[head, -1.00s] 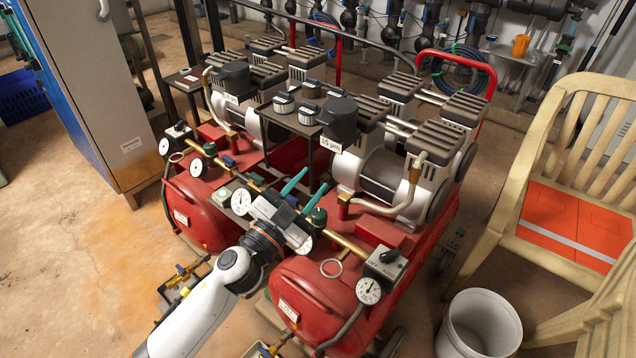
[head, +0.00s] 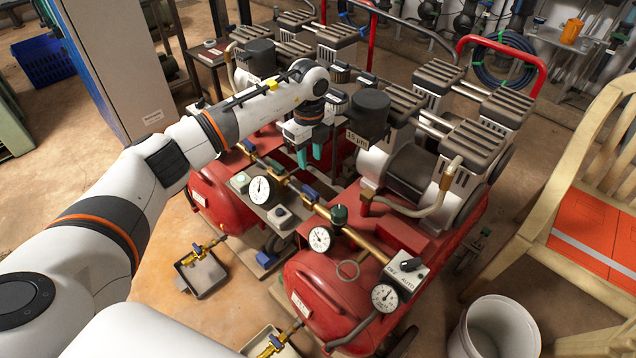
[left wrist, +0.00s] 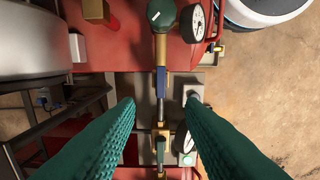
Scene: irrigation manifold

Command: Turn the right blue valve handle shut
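The right blue valve handle (head: 310,194) sits on the brass pipe between the two red tanks, left of a green knob (head: 339,214). In the left wrist view the blue handle (left wrist: 161,82) lies lengthwise along the pipe, ahead of the fingertips and roughly midway between them. Another blue handle (head: 278,167) sits farther left on the pipe. My left gripper (head: 310,156) points down above the pipe, its teal fingers apart with nothing between them. In the left wrist view the open fingers (left wrist: 160,108) flank the pipe. My right gripper is not in view.
A gauge (head: 259,190) and a grey box stand close by the pipe. Another gauge (head: 320,239) is beside the green knob. Dark cylindrical filters (head: 368,112) and compressor heads rise behind. A white bucket (head: 495,328) and a wooden chair (head: 530,215) are at right.

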